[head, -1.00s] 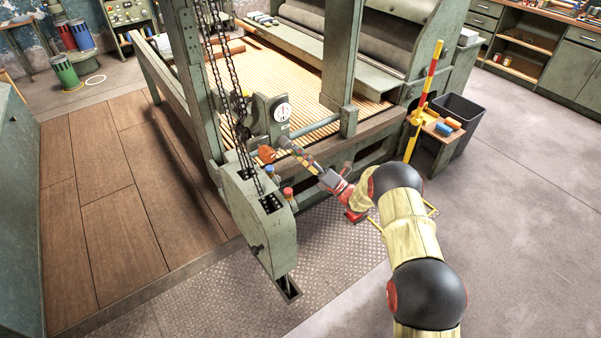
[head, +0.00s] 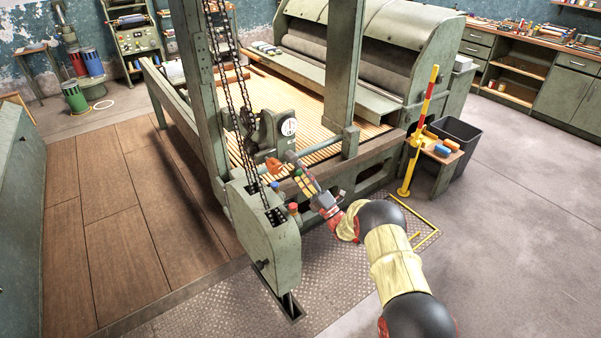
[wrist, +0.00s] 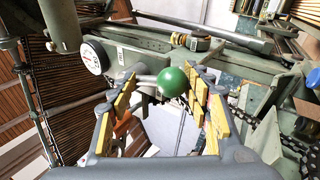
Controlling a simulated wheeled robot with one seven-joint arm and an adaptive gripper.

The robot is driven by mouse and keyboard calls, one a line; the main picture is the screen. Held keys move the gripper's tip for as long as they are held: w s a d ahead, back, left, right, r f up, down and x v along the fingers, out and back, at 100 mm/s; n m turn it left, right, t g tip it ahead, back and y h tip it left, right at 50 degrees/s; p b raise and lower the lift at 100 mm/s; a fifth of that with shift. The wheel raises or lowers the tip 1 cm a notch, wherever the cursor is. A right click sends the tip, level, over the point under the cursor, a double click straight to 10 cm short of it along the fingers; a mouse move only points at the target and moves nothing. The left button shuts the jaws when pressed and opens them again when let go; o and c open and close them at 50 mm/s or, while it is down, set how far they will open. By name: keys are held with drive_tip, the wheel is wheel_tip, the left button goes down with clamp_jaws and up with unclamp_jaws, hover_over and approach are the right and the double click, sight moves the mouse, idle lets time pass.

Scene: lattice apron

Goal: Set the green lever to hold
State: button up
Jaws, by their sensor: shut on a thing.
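The green lever's round knob (wrist: 173,82) sits between the yellow-padded fingers of my gripper (wrist: 165,95) in the wrist view. Its pale rod runs left from the knob toward the green machine frame. In the head view my gripper (head: 301,182) is beside the machine's front rail, just above the green chain housing (head: 272,228). My gripper is shut on the knob. In the head view the fingers largely hide the knob. I see no readable hold mark.
A round white gauge (head: 289,127) is on the machine close by; it also shows in the wrist view (wrist: 93,57). A red button (head: 292,207) and hanging chains (head: 238,120) are near my gripper. A yellow post (head: 407,160) stands right. Open floor (head: 510,250) lies beyond.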

drive_tip(key=shift+w+a+r, duration=0.2)
drive_tip(key=shift+a+r, duration=0.1)
drive_tip(key=shift+r, duration=0.35)
drive_tip(key=o, duration=1.7)
drive_tip(key=shift+a+f, duration=0.15)
drive_tip(key=shift+f, duration=0.3)
drive_tip(key=shift+c, duration=0.2)
drive_tip(key=shift+f, duration=0.1)
drive_tip(key=shift+s+d+f, duration=0.3)
drive_tip(key=shift+d, duration=0.15)
drive_tip(key=v, duration=1.1)
